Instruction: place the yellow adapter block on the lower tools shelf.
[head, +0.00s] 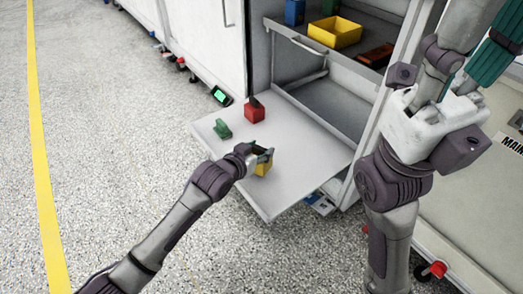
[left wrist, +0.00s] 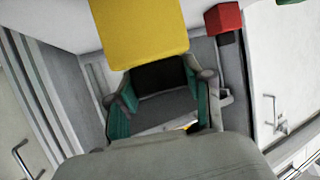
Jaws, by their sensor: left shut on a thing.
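The yellow adapter block (head: 263,169) is in my left gripper (head: 264,154), over the near part of the pale lower shelf (head: 300,165). In the left wrist view the yellow block (left wrist: 138,30) fills the top, at the ends of the teal-lined fingers (left wrist: 165,95). Whether its underside touches the shelf is hard to tell. My right arm's links cross the right side of the head view; its gripper cannot be made out.
A red block (head: 254,111) and a green piece (head: 222,129) stand farther back on the lower shelf. Above, a drawer holds a yellow bin (head: 334,32), a blue item (head: 294,12) and a reddish-brown item (head: 376,56). The shelf's right part is clear.

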